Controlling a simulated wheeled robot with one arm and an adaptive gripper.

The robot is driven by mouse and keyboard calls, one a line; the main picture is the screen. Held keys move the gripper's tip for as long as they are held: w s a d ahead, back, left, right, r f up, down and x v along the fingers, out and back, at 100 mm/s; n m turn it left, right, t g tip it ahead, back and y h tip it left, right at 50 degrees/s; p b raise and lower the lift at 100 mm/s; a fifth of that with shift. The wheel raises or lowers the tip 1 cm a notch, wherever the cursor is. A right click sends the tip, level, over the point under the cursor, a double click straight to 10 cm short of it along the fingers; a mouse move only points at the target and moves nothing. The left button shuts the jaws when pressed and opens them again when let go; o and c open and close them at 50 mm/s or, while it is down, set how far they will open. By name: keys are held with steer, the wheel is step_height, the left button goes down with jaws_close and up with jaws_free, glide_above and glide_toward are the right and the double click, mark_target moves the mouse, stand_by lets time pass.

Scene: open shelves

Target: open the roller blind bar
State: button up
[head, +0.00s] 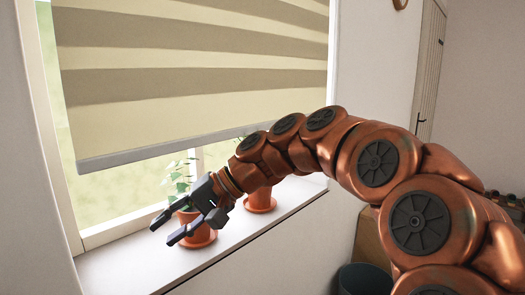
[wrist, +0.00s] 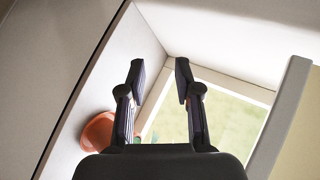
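The striped beige roller blind (head: 190,60) hangs over most of the window. Its grey bottom bar (head: 150,154) sits above the sill and tilts up to the right in the head view. In the wrist view, what seems to be the blind's edge (wrist: 282,120) shows at the right. My gripper (head: 162,229) is open and empty. It is below the bar's left half, in front of the window and over the sill, apart from the bar. In the wrist view its two fingers (wrist: 158,72) stand apart with nothing between them. My arm hides the bar's right end.
Two terracotta pots with plants stand on the white sill (head: 125,268); the left pot (head: 200,236) is right by my gripper, the other pot (head: 261,202) is behind my wrist. A dark bin (head: 365,280) stands on the floor. The left sill is clear.

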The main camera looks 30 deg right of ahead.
steer(key=w+d+r+m+t+y+b, duration=0.25)
steer(key=w+d+r, duration=0.2)
steer(key=d, duration=0.35)
steer(key=d+r+m+t+h+b, duration=0.1)
steer(key=d+r+m+t+b, duration=0.2)
steer(key=d, duration=0.9)
steer(key=d+r+m+t+b, duration=0.1)
steer(key=d+r+t+b, duration=0.15)
steer(key=d+t, duration=0.7)
steer(key=w+a+r+g, duration=0.1)
steer(key=w+g, duration=0.2)
steer(key=w, duration=0.3)
steer(key=shift+w+r+g+p, duration=0.35)
steer(key=shift+w+g+p, duration=0.05)
steer(key=shift+p, duration=0.05)
steer(key=shift+a+n, duration=0.1)
steer(key=shift+n, duration=0.15)
jaws_close()
